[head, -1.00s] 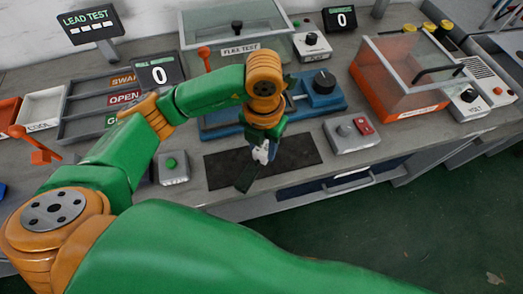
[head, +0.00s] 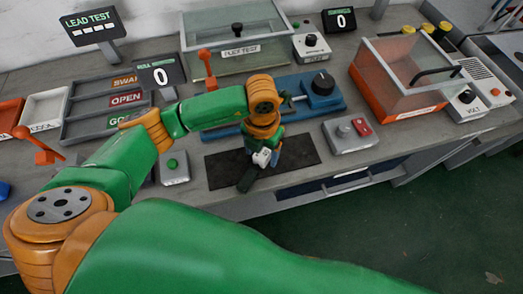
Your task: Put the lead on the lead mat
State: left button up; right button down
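The dark lead mat (head: 302,152) lies flat on the grey bench at the front middle. I cannot make out the lead, nor whether the fingers are open or shut. My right gripper is not in view.
A grey box with a green button (head: 173,167) stands left of the mat, and a grey box with a red switch (head: 350,134) stands right. A blue fixture (head: 318,95) is behind the mat. An orange clear-lidded box (head: 402,78) stands further right.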

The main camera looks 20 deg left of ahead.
aim_at(261, 154)
pick_arm(q)
jog(key=shift+r+p, duration=0.3)
jog(key=shift+r, duration=0.1)
notch_tip(261, 154, up, 12)
jog(key=shift+f+b, duration=0.15)
jog(key=shift+b, duration=0.2)
jog(key=shift+f, duration=0.1)
